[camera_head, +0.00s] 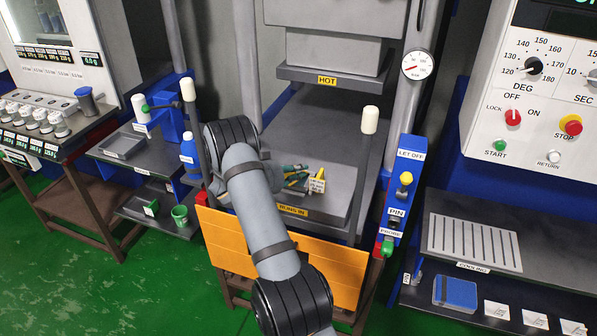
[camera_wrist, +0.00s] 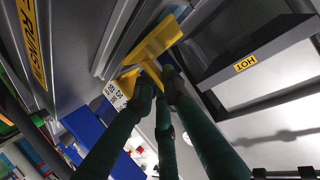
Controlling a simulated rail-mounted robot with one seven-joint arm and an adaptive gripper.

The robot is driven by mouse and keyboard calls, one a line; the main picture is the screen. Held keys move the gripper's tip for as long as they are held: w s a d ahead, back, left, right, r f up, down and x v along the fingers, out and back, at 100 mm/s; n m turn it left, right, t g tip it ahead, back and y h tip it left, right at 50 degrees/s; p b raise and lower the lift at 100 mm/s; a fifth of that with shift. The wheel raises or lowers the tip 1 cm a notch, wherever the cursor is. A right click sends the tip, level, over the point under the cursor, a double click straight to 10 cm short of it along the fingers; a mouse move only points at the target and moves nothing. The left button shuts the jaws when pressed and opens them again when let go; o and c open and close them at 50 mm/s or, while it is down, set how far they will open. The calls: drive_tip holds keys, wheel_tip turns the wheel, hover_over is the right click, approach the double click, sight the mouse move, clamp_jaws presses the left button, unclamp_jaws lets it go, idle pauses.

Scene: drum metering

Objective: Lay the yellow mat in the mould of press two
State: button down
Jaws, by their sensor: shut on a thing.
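My gripper (camera_head: 302,178) has green fingers and reaches over the lower bed of the press (camera_head: 310,125). In the wrist view my gripper (camera_wrist: 158,82) is shut on a yellow piece (camera_wrist: 152,48), thin and roughly T-shaped from here. A white tag with dark print (camera_wrist: 113,94) sits beside it. In the head view the held piece shows as small yellow parts and a tag (camera_head: 317,184) above the bed. I cannot tell whether this is the whole yellow mat. My arm hides part of the bed, and the mould cavity is not clear.
The upper platen marked HOT (camera_head: 333,74) is raised above the bed. An orange panel (camera_head: 330,270) hangs at the front. White-capped posts (camera_head: 370,120) stand at both sides. A blue control post (camera_head: 402,190) is at right, with a cooling rack (camera_head: 470,242) beyond.

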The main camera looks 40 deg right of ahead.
drive_tip(key=shift+f, duration=0.15)
drive_tip(key=c, duration=1.8)
unclamp_jaws()
drive_tip(key=shift+r+p, duration=0.3)
drive_tip(key=shift+a+r, duration=0.15)
drive_tip(key=shift+a, duration=0.1)
drive_tip(key=b+v, duration=0.3)
drive_tip(key=v, duration=0.8)
drive_tip(key=shift+s+a, duration=0.15)
drive_tip(key=shift+a, duration=0.1)
